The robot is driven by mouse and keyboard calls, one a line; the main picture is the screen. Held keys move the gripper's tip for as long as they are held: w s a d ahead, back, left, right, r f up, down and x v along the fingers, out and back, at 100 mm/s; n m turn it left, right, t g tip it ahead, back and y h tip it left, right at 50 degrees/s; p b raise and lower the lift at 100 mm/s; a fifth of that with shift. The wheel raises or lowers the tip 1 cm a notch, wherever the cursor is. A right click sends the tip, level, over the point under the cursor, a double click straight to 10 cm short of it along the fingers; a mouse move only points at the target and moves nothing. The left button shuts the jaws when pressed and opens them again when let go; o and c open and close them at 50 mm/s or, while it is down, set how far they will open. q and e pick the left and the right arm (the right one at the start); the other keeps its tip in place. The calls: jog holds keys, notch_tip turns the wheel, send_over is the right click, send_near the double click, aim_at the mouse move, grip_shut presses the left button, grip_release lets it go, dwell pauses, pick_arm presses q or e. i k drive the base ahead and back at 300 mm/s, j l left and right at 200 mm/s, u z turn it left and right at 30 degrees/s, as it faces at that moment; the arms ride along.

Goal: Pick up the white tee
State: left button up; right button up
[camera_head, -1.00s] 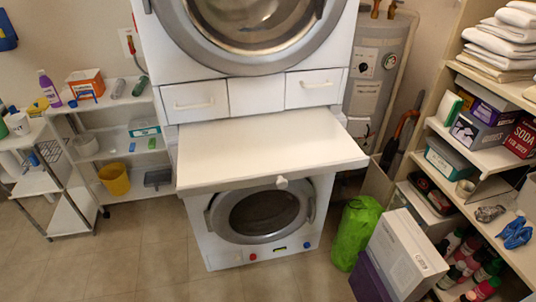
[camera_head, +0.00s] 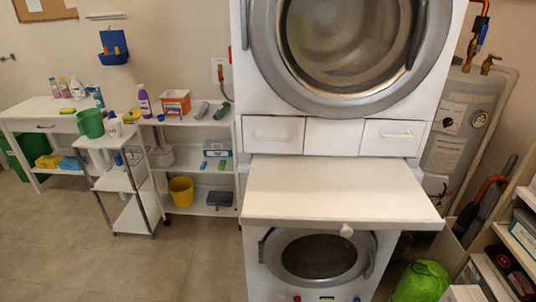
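I see no white tee that I can make out in the head view. Neither of my grippers shows in this view. Two stacked white machines with round glass doors stand in the middle right, the upper machine (camera_head: 272,100) above the lower machine (camera_head: 318,258). A white pull-out board (camera_head: 340,190) sits between them, and its top is bare.
White shelves (camera_head: 195,122) with bottles and boxes, a yellow bucket (camera_head: 181,191) and a white cart (camera_head: 132,215) stand left of the machines. A green bag (camera_head: 422,283) and a shelf unit (camera_head: 515,245) are at lower right. The floor (camera_head: 60,240) at lower left is clear.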

aim_at(199, 113)
jog(key=k+j, duration=0.5)
jog(key=j, duration=0.15)
jog(key=k+j, duration=0.3)
jog(key=j, duration=0.15)
jog(key=k+j, duration=0.6)
jog(key=j, duration=0.25)
jog(key=i+j, duration=0.1)
jog(key=j, duration=0.3)
jog(key=i+j, duration=0.1)
jog(key=j, duration=0.3)
jog(key=i+j, duration=0.1)
jog(key=j, duration=0.25)
jog(key=i+j, duration=0.1)
jog(key=j, duration=0.3)
jog(key=i+j, duration=0.1)
jog(key=j, duration=0.3)
jog(key=i+j, duration=0.15)
jog(key=i, duration=0.3)
jog(key=i+j, duration=0.2)
jog(key=i, duration=0.25)
jog(key=i+j, duration=0.15)
jog(key=i, duration=0.3)
jog(key=i+j, duration=0.2)
jog(key=i, duration=0.25)
